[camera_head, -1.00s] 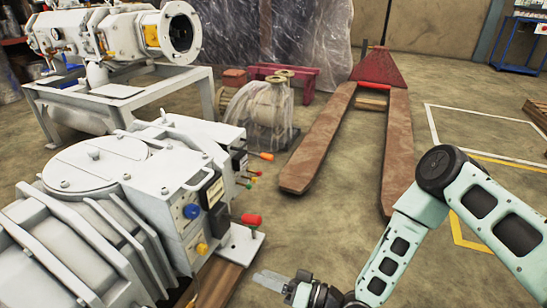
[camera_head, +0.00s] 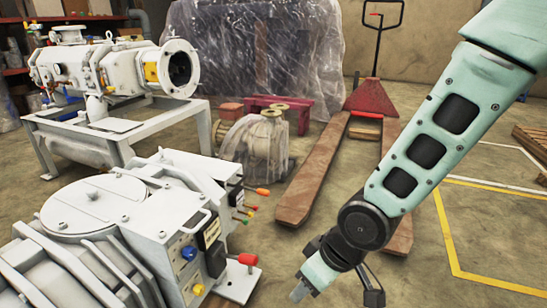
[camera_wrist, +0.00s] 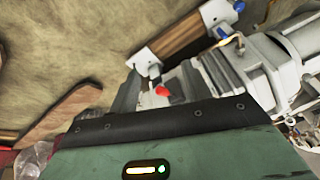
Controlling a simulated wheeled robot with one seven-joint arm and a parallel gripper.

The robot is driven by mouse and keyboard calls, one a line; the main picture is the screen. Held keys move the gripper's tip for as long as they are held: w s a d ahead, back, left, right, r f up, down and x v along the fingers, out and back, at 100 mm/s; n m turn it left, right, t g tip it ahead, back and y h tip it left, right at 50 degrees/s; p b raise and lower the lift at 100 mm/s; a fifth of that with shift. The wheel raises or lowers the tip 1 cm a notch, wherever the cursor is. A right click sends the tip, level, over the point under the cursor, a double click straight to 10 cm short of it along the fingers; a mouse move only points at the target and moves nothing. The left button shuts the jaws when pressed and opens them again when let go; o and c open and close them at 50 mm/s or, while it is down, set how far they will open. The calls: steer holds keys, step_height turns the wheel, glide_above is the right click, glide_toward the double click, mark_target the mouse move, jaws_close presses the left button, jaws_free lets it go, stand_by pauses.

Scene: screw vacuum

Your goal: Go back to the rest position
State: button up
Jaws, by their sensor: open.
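My gripper (camera_head: 298,291) is low in the head view, just right of the near white pump unit (camera_head: 95,205). In the wrist view its two grey fingers (camera_wrist: 158,88) are apart, with nothing held between them. A red knob (camera_wrist: 162,90) shows in the background between the fingers. The same red-topped knob (camera_head: 247,260) stands on a white plate at the pump's corner in the head view. My arm comes down from the upper right.
Another white vacuum machine (camera_head: 110,68) stands on a frame at the back left. A plastic-wrapped pump (camera_head: 255,148) and a red pallet truck (camera_head: 312,175) stand behind. Plastic-wrapped goods (camera_head: 255,55) are at the rear. Floor with yellow markings (camera_head: 455,258) is open at right.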

steer(key=s+d+r+m+g+h+p, duration=0.1)
steer(key=s+d+r+h, duration=0.1)
steer(key=s+d+r, duration=0.35)
steer(key=s+d+r+g+h+p, duration=0.1)
steer(key=s+d+r, duration=0.1)
steer(key=s+r, duration=0.6)
step_height(320, 180, up, 37)
steer(key=p, duration=3.7)
steer(key=shift+r, duration=0.2)
steer(key=shift+a, duration=0.1)
